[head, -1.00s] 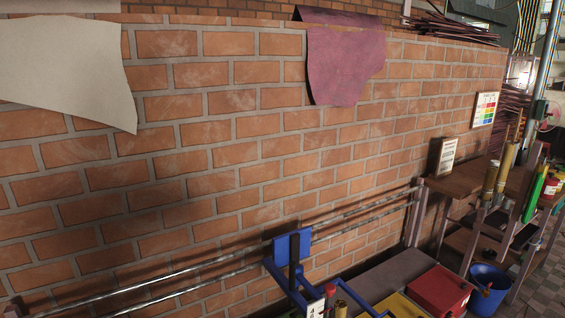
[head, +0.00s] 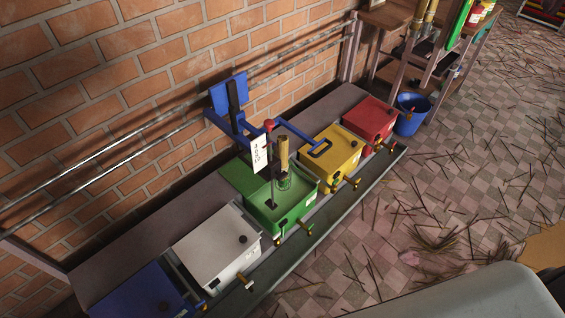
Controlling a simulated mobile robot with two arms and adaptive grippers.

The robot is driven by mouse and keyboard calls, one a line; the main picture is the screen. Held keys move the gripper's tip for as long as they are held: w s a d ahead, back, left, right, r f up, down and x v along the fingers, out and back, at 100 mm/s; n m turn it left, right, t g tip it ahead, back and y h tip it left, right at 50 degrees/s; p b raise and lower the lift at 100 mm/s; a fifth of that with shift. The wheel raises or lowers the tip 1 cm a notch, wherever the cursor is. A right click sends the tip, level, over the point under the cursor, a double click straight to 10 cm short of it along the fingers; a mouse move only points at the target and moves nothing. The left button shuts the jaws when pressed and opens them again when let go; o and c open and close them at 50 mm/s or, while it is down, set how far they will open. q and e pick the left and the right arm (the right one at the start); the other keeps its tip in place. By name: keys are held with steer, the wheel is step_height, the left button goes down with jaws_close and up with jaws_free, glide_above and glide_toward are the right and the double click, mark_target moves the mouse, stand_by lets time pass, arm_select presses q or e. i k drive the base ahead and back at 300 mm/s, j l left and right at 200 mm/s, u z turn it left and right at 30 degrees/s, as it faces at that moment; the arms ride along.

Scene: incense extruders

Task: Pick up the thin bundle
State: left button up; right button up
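I cannot make out a clear thin bundle in the head view. Many thin brown sticks (head: 446,243) lie loose on the checkered floor, some of them heaped close together around a pinkish patch. Whether any of them are tied together is too small to tell. Neither of my grippers is in view.
A low bench along the brick wall (head: 170,60) holds blue, white (head: 216,246), green (head: 262,208), yellow (head: 325,157) and red (head: 371,118) boxes with brass taps. A blue bucket (head: 411,113) stands beside a shelf rack. The floor on the right is open but littered with sticks.

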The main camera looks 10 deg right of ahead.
mark_target(282, 140)
steer(key=i+l+u, duration=0.1)
steer(key=l+u, duration=0.3)
steer(key=l, duration=0.15)
steer(key=l+u, duration=0.35)
steer(key=l, duration=0.25)
